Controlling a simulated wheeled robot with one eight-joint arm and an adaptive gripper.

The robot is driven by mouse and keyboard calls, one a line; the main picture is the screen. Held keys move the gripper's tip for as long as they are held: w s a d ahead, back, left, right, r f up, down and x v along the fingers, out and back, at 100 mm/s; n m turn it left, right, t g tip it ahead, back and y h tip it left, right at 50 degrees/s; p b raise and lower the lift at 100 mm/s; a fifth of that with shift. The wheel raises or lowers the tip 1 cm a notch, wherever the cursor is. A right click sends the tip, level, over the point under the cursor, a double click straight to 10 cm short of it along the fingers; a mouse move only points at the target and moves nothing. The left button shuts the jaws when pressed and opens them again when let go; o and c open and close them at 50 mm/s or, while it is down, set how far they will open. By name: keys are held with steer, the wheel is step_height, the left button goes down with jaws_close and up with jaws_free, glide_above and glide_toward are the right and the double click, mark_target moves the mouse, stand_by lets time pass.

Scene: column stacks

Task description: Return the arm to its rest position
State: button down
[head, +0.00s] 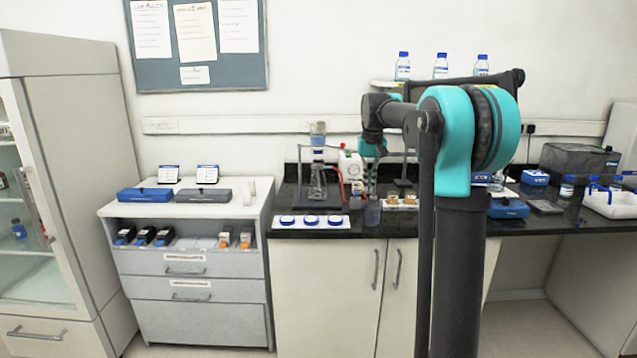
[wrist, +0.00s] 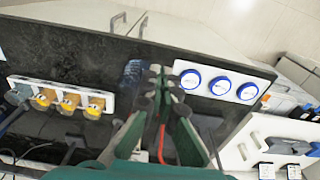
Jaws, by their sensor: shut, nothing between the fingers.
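My arm rises in front of the bench in the head view, its teal and dark links bent over toward the back. My gripper (wrist: 160,76) shows in the wrist view with its dark fingers together and nothing between them. It points down over the black bench top (wrist: 60,45). In the head view the gripper is small and dark, above the bench beside the glassware, and its fingertips are hard to make out. A bluish clear beaker (wrist: 132,72) stands close beside the fingers in the wrist view; I cannot tell whether they touch.
A white strip with three blue-rimmed discs (head: 311,221) lies at the bench's front edge. A holder of amber jars (wrist: 70,102) is near the gripper. A glass apparatus on a stand (head: 317,170) stands close by. Bottles (head: 440,66) sit on a shelf above.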

steer(key=s+d+f+t, duration=0.1)
steer(key=s+f, duration=1.2)
steer(key=s, duration=0.5)
steer(key=s+d+f+t, duration=0.2)
steer(key=s+f, duration=1.1)
steer(key=s, duration=0.5)
steer(key=shift+s+f, duration=0.15)
steer(key=shift+f, duration=0.25)
steer(key=c, duration=2.3)
jaws_free()
steer(key=shift+a, duration=0.1)
